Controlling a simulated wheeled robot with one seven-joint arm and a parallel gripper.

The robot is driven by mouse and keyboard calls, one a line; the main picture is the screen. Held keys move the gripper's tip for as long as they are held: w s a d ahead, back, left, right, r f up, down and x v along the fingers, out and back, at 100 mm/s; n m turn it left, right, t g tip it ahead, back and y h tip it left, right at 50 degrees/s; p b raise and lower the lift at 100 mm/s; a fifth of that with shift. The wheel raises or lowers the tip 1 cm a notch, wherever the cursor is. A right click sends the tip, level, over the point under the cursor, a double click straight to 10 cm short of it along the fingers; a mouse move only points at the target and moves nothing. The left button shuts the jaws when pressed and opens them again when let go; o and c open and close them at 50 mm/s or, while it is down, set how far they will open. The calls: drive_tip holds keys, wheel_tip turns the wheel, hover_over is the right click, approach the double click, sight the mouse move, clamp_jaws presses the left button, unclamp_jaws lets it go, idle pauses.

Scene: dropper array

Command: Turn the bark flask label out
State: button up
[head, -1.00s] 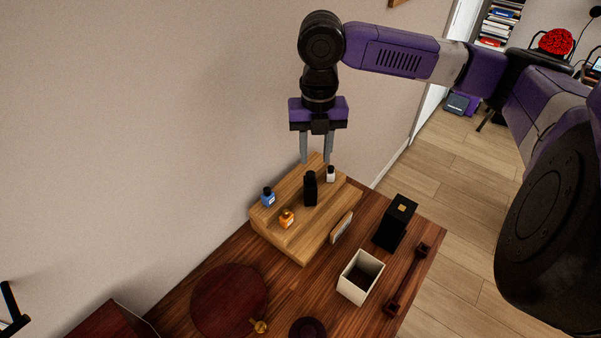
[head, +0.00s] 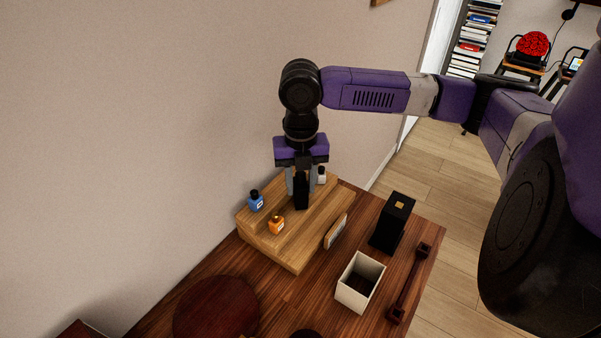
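A tall black flask (head: 301,194), which I take to be the bark flask, stands upright on the stepped wooden stand (head: 290,256). No label shows on the side facing this view. My gripper (head: 301,188) points down over the stand, with one grey finger on each side of the flask in the picture. The fingers look as far apart as before, wider than the flask. Whether either finger touches it cannot be told.
A blue bottle (head: 256,203) and an orange bottle (head: 276,225) stand left of the flask. A white bottle (head: 321,176) is close behind my right finger. A black box (head: 392,224), a cream open container (head: 359,284) and a dark red-brown bar (head: 409,286) are to the right.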

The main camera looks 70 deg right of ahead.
sight(301, 194)
drive_tip(key=shift+f, duration=1.75)
clamp_jaws()
drive_tip(key=shift+w, duration=0.1)
